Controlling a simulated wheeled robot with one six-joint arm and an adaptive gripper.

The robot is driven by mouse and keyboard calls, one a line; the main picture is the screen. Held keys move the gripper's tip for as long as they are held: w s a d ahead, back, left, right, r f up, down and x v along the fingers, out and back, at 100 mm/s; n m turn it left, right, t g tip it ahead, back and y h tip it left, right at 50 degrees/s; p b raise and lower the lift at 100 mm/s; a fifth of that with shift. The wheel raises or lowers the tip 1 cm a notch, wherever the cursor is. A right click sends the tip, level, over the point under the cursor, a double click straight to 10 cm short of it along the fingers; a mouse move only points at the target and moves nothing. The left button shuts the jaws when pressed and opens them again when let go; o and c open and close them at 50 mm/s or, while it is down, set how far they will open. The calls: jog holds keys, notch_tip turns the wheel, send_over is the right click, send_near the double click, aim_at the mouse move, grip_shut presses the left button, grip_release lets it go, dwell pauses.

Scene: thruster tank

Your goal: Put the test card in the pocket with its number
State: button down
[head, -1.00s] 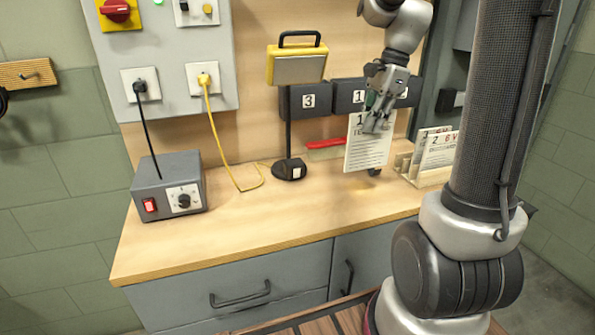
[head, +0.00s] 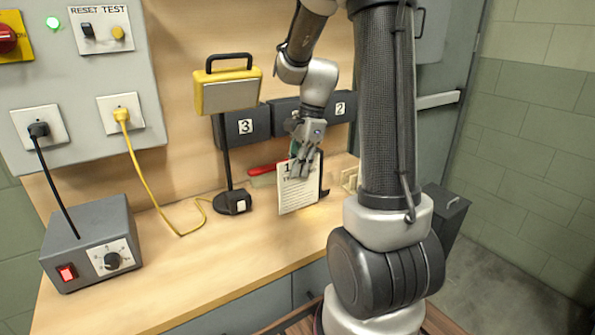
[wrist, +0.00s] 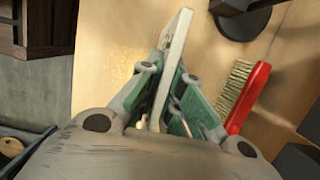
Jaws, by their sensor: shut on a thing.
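My gripper (head: 301,168) is shut on a white test card (head: 295,198) with printed lines and a large "1" at its top corner. The card hangs upright below the fingers, over the bench; I cannot tell whether its lower edge touches. In the wrist view the card (wrist: 173,58) shows edge-on between the green finger pads (wrist: 165,88). Dark pockets are on the back panel, behind and above the card. The left pocket (head: 240,126) is marked 3 and the right pocket (head: 341,107) is marked 2. My arm hides the middle pocket's number.
A yellow-topped lamp (head: 228,92) stands left of the card. A red-handled brush (head: 262,170) lies behind the card and shows beside my gripper in the wrist view (wrist: 247,98). The bench front is clear.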

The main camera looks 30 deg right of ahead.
jog(key=shift+f, duration=0.6)
jog(key=c, duration=1.6)
grip_release()
